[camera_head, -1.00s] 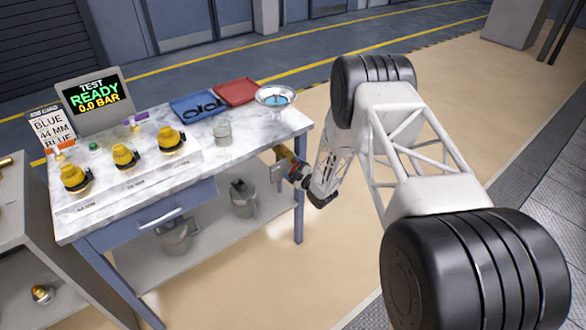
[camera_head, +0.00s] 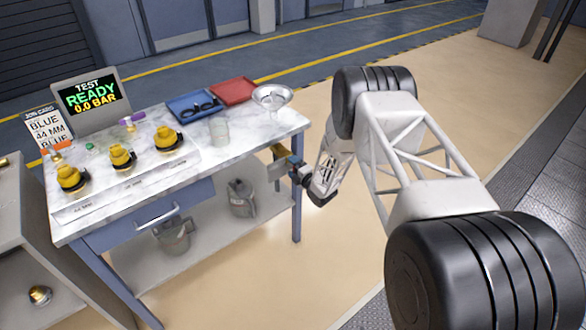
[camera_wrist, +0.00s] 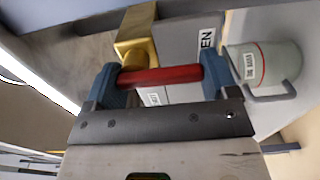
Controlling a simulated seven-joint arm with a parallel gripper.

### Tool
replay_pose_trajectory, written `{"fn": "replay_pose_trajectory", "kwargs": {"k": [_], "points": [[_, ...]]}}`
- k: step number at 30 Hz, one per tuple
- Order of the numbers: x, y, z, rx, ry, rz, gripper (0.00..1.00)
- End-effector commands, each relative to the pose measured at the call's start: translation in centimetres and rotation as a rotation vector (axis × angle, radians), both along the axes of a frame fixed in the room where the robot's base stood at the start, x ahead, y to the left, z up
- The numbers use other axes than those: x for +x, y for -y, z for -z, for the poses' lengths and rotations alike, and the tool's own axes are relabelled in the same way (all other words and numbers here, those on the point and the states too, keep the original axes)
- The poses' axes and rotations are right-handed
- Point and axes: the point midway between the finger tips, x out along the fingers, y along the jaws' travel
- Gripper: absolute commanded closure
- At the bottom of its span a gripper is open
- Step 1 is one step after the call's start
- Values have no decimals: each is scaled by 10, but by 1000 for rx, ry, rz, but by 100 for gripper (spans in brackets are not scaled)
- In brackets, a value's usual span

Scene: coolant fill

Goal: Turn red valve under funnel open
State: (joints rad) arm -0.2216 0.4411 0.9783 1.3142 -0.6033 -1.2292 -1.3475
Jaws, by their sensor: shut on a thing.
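The red valve handle (camera_wrist: 160,78) lies crosswise between the two blue fingers of my gripper (camera_wrist: 158,82) in the wrist view, and the gripper is shut on it. The handle joins a brass valve body (camera_wrist: 138,42). A plate beside it carries a label (camera_wrist: 207,38) of which "EN" is readable. In the head view my gripper (camera_head: 291,163) is at the bench's right end, below the top. The metal funnel (camera_head: 272,97) stands at the right back corner of the bench top, above the valve. Its bowl looks empty. The red handle is hard to make out in the head view.
A labelled jug (camera_wrist: 262,62) is close to the right finger; a jug (camera_head: 241,197) and another can (camera_head: 173,235) stand on the lower shelf. A blue tray (camera_head: 197,107), red tray (camera_head: 234,90) and clear cup (camera_head: 219,131) are on top.

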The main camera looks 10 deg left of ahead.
Motion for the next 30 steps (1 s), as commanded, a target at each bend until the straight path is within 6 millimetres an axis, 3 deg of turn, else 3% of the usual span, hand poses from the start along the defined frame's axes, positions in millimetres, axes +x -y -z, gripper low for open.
{"fn": "replay_pose_trajectory", "kwargs": {"k": [13,14,17,30], "points": [[0,1,1,-9,8,1,44],[0,1,1,-9,8,1,16],[0,1,1,-9,8,1,0],[-5,6,0,-8,8,1,0]]}}
